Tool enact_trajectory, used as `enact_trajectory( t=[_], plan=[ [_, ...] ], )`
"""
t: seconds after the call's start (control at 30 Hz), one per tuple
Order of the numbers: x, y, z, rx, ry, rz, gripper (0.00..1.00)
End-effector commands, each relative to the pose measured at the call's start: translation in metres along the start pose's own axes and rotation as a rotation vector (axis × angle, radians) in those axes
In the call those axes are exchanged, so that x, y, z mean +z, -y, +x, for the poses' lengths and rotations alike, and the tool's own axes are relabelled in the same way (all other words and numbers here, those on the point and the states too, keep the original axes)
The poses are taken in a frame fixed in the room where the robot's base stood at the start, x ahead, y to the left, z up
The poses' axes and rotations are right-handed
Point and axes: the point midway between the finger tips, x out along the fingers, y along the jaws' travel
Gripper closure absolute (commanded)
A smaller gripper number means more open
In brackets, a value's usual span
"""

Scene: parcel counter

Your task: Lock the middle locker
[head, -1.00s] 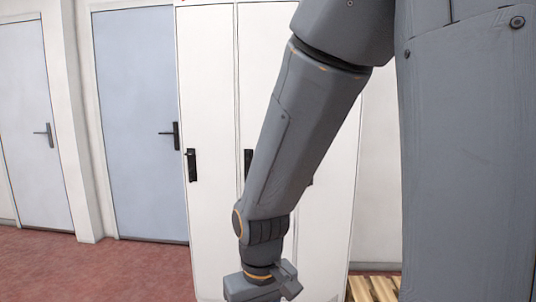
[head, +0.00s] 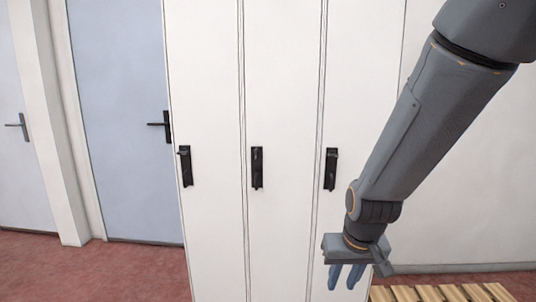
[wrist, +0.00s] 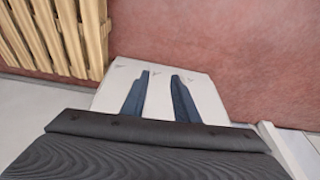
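The middle locker (head: 282,100) is a tall, narrow white door between two similar ones in the head view. Its black handle plate (head: 257,167) is upright, and the door looks flush with its neighbours. Whether its lock is engaged is too small to tell. My gripper (head: 346,280) hangs fingers down, to the right of and lower than the middle handle, in front of the right locker's lower part. In the wrist view its two blue-grey fingers (wrist: 161,98) stand apart with nothing between them. A white surface with small dark marks shows behind them.
The left locker (head: 207,90) and right locker (head: 362,80) have similar black handles. A slatted wooden bench (head: 440,293) stands at lower right and also shows in the wrist view (wrist: 60,35). A blue door (head: 118,90) is at left. Red floor (head: 130,270) lies clear there.

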Motion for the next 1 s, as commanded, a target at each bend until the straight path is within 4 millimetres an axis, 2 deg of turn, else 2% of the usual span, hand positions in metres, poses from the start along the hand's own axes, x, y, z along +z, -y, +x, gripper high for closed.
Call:
enact_trajectory(
  t=[0.03, 0.07, 0.1, 0.17, 0.2, 0.3, 0.4, 0.5, 0.6, 0.7, 0.8, 1.0],
  plan=[
    [-0.045, 0.013, 0.013, -0.01, -0.096, -0.016, 0.73],
    [-0.073, 0.02, 0.018, -0.014, -0.162, -0.022, 0.73],
    [-0.11, 0.031, 0.025, -0.019, -0.252, -0.031, 0.73],
    [-0.163, 0.048, 0.031, -0.025, -0.386, -0.044, 0.73],
    [-0.196, 0.06, 0.034, -0.029, -0.476, -0.05, 0.73],
    [-0.271, 0.091, 0.036, -0.029, -0.699, -0.061, 0.73],
    [-0.332, 0.124, 0.031, -0.02, -0.918, -0.065, 0.73],
    [-0.376, 0.155, 0.021, -0.002, -1.133, -0.059, 0.73],
    [-0.401, 0.182, 0.01, 0.024, -1.324, -0.043, 0.73],
    [-0.412, 0.202, -0.001, 0.051, -1.478, -0.024, 0.73],
    [-0.413, 0.215, -0.009, 0.076, -1.585, -0.007, 0.73],
    [-0.416, 0.223, -0.017, 0.098, -1.673, 0.012, 0.73]
  ],
)
